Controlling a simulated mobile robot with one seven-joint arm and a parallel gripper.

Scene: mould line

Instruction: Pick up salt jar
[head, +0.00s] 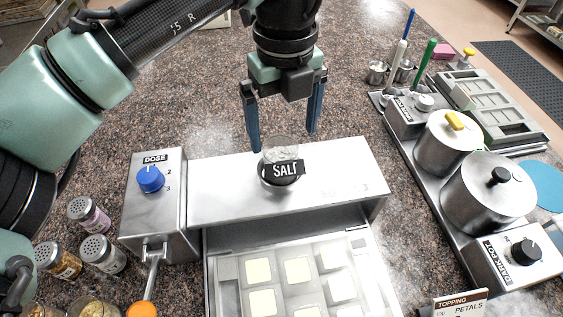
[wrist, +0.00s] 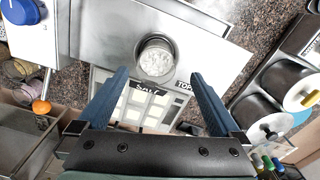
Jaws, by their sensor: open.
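The salt jar (head: 282,163) is a small round clear jar with a black "SALT" label. My gripper (head: 285,140) is open, with blue fingers pointing down. In the head view its fingers are apart, above and slightly behind the jar. In the wrist view the fingers (wrist: 160,78) are spread to either side, and the jar appears beyond their tips, between their lines. Neither finger visibly touches it.
A dose box with a blue knob (head: 151,179) stands left of the machine top. Spice shakers (head: 103,254) stand at lower left. A mould tray (head: 227,270) with pale squares lies below the top. Metal pots (head: 489,194) stand at right. The counter behind the machine is clear.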

